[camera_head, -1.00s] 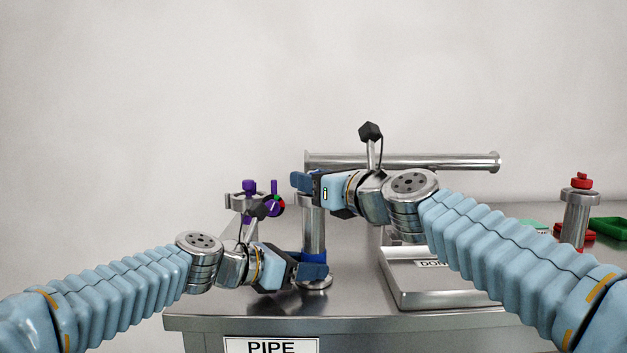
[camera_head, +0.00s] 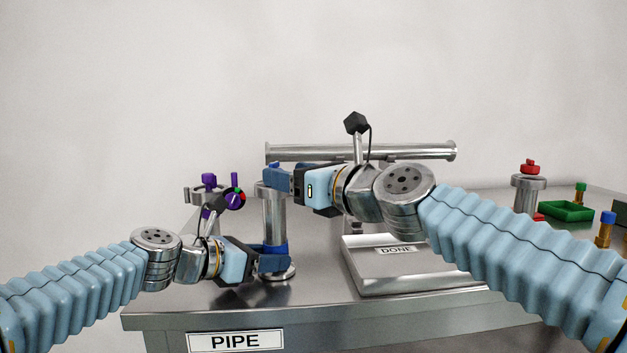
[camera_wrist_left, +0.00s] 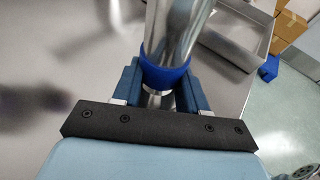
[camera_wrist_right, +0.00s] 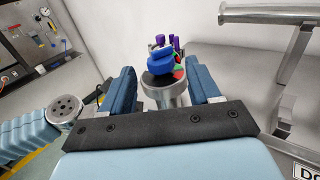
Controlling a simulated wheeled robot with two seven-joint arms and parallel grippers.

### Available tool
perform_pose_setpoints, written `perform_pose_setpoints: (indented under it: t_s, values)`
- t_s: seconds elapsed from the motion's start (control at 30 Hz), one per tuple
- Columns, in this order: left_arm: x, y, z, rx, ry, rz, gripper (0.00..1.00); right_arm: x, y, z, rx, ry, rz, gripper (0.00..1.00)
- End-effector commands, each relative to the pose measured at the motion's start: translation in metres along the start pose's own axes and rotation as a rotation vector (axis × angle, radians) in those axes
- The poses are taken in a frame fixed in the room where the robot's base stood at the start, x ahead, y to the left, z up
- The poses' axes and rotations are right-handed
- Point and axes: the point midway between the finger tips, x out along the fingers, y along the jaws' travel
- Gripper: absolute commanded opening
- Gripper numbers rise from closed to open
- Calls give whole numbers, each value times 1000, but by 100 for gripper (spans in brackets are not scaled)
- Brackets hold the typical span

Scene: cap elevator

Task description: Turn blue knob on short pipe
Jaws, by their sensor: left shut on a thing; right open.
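The short pipe (camera_head: 275,222) is an upright metal cylinder near the table's front left, with a blue ring (camera_wrist_left: 166,74) low on it. My left gripper (camera_head: 272,260) is shut on the pipe low down, by the ring, with one finger on each side in the left wrist view (camera_wrist_left: 158,80). The blue knob (camera_wrist_right: 160,64) sits on top of the pipe in the right wrist view. My right gripper (camera_wrist_right: 162,85) is open, with its fingers on either side of the knob and gaps showing. In the head view my right gripper (camera_head: 278,181) is at the pipe's top and largely hides the knob.
A stand with purple knobs (camera_head: 209,190) is at left. A long horizontal pipe (camera_head: 400,151) runs behind. A metal tray marked DONE (camera_head: 440,283) lies to the right. Farther right are a red-topped pipe (camera_head: 528,190) and a green tray (camera_head: 567,211).

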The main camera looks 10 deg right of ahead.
Motion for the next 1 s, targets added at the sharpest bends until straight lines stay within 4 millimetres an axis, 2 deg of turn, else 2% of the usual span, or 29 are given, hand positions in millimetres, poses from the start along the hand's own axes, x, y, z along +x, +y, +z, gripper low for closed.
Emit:
perform_pose_setpoints:
  t_s: [0.03, 0.1, 0.4, 0.97, 1.0]
  values:
    - [-1, 0, 2, 1, -3, 1, 25, -14, 0, 1, 2, -5, 3, 62]
    - [-1, 0, 2, 1, -3, 1, 25, -24, 0, 0, 1, -2, 1, 62]
    - [-1, 0, 2, 1, -3, 1, 25, -62, -1, -1, 2, 0, 0, 62]
    - [-1, 0, 2, 1, -3, 1, 25, -67, 0, -1, 1, 0, 0, 62]
    - [-1, 0, 2, 1, -3, 1, 48, -67, 0, -1, 1, 0, 0, 62]
